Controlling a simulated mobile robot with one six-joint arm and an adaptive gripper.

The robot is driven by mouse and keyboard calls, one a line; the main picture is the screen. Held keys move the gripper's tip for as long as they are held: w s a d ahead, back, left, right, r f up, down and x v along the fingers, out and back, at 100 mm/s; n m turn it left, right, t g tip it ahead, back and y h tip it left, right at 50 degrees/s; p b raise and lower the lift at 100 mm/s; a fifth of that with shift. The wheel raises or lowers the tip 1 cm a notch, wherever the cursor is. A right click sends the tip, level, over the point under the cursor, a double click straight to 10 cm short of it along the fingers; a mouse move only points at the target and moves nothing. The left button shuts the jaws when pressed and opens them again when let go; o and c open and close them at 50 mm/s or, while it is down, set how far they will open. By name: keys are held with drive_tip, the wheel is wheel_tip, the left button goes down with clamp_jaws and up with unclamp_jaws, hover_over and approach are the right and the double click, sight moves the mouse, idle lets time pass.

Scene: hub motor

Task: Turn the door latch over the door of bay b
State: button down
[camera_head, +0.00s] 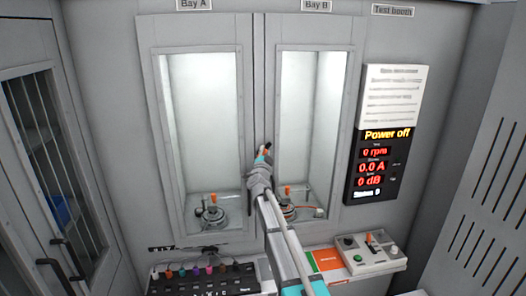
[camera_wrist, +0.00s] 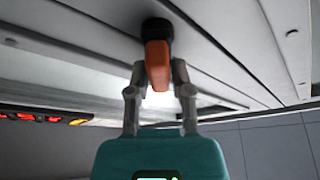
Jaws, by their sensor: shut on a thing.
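The door latch has an orange handle on a round black base and shows in the wrist view (camera_wrist: 157,62). In the head view only a small part of the latch (camera_head: 267,146) shows, above my gripper, at the strip between the two bay doors. My gripper (camera_wrist: 157,85) is shut on the orange handle, one finger on each side. In the head view my gripper (camera_head: 262,165) hides most of the latch. The door of bay B (camera_head: 342,110) has a tall window and looks closed. A motor on a stand (camera_head: 288,208) shows behind its glass, partly hidden by my arm.
The bay A door (camera_head: 154,100) is on the left, with another motor (camera_head: 213,214) inside. A readout panel (camera_head: 376,165) reading "Power off" is at right. Below are a black tool rack (camera_head: 205,285) and a control box (camera_head: 368,256).

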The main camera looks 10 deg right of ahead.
drive_tip(key=m, duration=0.1)
drive_tip(key=m+g+p, duration=0.1)
drive_tip(key=m, duration=0.3)
drive_tip(key=shift+d+f+g+h+p, duration=0.2)
drive_tip(key=shift+d+g+h+p, duration=0.1)
drive_tip(key=shift+g+h, duration=0.1)
drive_tip(key=m, duration=0.2)
drive_tip(key=f+m+g+p, duration=0.1)
drive_tip(key=m, duration=0.1)
drive_tip(key=shift+g, duration=0.3)
drive_tip(key=shift+f+m, duration=0.1)
drive_tip(key=shift+m, duration=0.2)
drive_tip(key=c, duration=0.6)
unclamp_jaws()
drive_tip(key=v, duration=1.2)
